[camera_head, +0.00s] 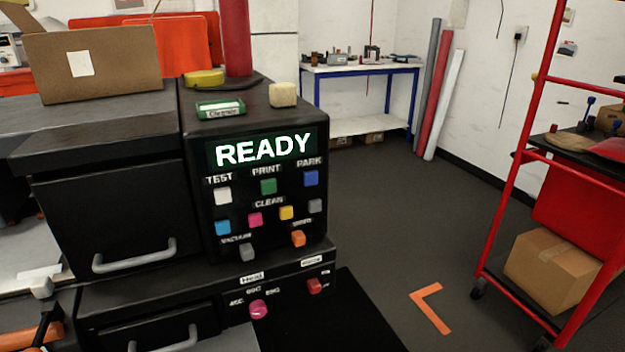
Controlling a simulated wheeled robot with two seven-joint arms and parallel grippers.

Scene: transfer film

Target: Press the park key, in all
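The park key is a blue square key (311,178) under the label PARK, at the upper right of the black control panel (208,225). It stands out from the panel face, and nothing covers it. The screen (262,149) above the keys reads READY in white-green letters. I cannot make out either of my grippers in the head view, and nothing touches the key.
Other keys sit close by: green print (268,186), white test (223,195), yellow (286,212) and grey (315,205). Below are a pink knob (258,309) and a red knob (314,286). Open floor lies right, before a red-framed cart (531,106).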

